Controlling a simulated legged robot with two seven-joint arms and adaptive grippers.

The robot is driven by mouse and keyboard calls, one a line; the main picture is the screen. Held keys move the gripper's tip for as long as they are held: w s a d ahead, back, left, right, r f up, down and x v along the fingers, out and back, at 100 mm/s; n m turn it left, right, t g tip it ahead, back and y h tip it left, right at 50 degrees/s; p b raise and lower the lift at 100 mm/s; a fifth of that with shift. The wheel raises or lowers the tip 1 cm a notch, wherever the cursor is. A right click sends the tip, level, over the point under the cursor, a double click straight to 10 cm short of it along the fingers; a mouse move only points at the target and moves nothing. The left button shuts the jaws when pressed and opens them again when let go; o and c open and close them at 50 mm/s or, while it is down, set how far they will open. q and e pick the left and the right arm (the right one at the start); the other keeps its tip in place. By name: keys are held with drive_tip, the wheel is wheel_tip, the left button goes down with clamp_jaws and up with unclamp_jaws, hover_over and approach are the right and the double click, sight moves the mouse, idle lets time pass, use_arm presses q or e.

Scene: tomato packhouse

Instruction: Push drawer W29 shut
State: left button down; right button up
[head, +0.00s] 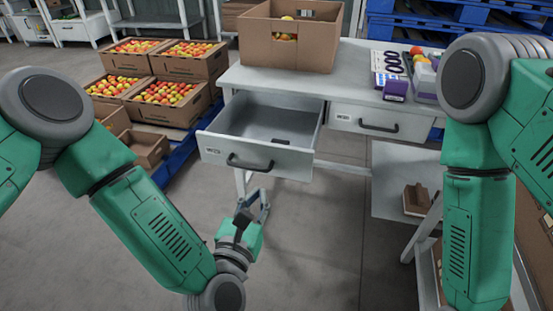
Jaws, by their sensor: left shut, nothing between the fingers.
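The left drawer (258,158) of the white workbench is pulled well out, and I take it as W29, though its small label is hard to read. It has a white front with a dark bar handle (250,163).
A second drawer (362,123) to the right is shut. The bench top (345,78) bears a cardboard box (290,45) and purple-labelled items (396,90). Tomato crates (170,104) stand at left. A lower shelf (392,180) is at right. Open floor lies in front.

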sight(277, 152)
use_arm(q)
drive_tip(key=b+x, duration=0.3)
drive_tip(key=x, duration=1)
drive_tip(key=shift+f+b, duration=0.1)
drive_tip(key=shift+b, duration=0.2)
use_arm(e)
wheel_tip(277, 152, down, 4)
drive_tip(key=shift+r, duration=0.2)
drive_tip(key=shift+a, duration=0.1)
